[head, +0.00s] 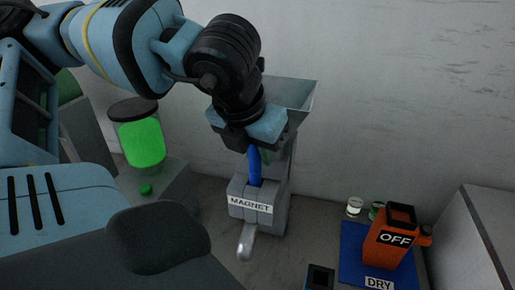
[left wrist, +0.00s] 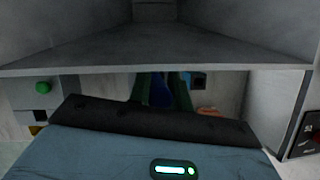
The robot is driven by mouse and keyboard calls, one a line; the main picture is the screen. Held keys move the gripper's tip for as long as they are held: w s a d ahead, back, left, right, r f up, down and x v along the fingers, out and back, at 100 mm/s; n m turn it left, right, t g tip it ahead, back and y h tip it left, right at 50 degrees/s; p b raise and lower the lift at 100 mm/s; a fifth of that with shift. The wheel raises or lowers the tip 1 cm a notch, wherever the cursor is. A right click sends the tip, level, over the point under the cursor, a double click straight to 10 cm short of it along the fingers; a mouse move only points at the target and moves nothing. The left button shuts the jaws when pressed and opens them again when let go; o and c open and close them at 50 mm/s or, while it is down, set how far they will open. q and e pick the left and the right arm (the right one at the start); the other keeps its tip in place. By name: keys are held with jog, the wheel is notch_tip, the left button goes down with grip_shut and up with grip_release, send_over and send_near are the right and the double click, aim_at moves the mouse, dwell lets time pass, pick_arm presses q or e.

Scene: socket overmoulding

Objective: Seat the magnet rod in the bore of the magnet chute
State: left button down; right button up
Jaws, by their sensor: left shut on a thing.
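The magnet chute (head: 250,209) is a grey block labelled MAGNET, with a metal spout low on its front. The magnet rod (head: 255,167) is blue and stands nearly upright over the chute. Its lower end meets the opening in the chute's top; how deep it sits in the bore is hidden. My left gripper (head: 252,148) is shut on the rod's upper part, just above the chute. In the left wrist view the blue rod (left wrist: 160,90) shows between the dark fingers, partly hidden by the gripper body. My right gripper is not in view.
A grey hopper (head: 293,97) rises close behind my left gripper. A green-lit cylinder (head: 142,143) stands at the left. On the right are an orange container marked OFF (head: 390,245), a blue mat labelled DRY (head: 352,250) and small jars (head: 355,206).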

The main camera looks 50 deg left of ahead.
pick_arm(q)
jog(key=shift+f, duration=0.25)
jog(key=c, duration=1.3)
grip_release()
jog(key=shift+r, duration=0.1)
jog(key=shift+r, duration=0.4)
jog(key=v, duration=1.1)
jog(key=shift+s+r, duration=0.25)
jog(key=shift+d, duration=0.1)
